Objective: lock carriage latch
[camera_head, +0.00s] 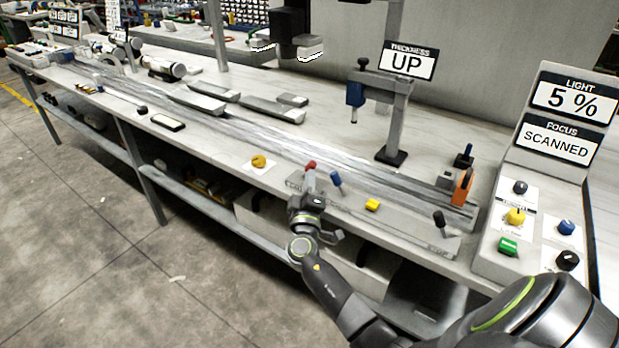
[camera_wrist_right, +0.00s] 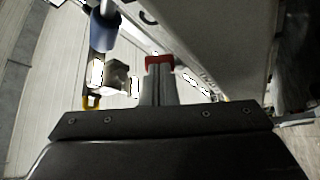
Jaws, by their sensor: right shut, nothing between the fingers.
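My right gripper (camera_head: 309,186) is at the bench's front edge, shut and empty, by a small lever with a red knob (camera_head: 310,165). In the right wrist view the shut fingers (camera_wrist_right: 158,85) point at the red piece (camera_wrist_right: 158,59), which shows at their tips; I cannot tell whether they touch. A blue-knobbed lever (camera_head: 336,179) tilts just right of the gripper, and it also shows in the wrist view (camera_wrist_right: 104,32). A black-knobbed lever (camera_head: 439,218) stands farther right on the same grey plate. No part is labelled legibly as the carriage latch. My left gripper is not in view.
A yellow button (camera_head: 372,205) sits between the blue and black levers. A yellow knob (camera_head: 259,161) lies left. An orange part (camera_head: 463,187) stands at the rail's right end. A thickness gauge (camera_head: 394,125) reads UP. A control panel (camera_head: 545,225) is at right.

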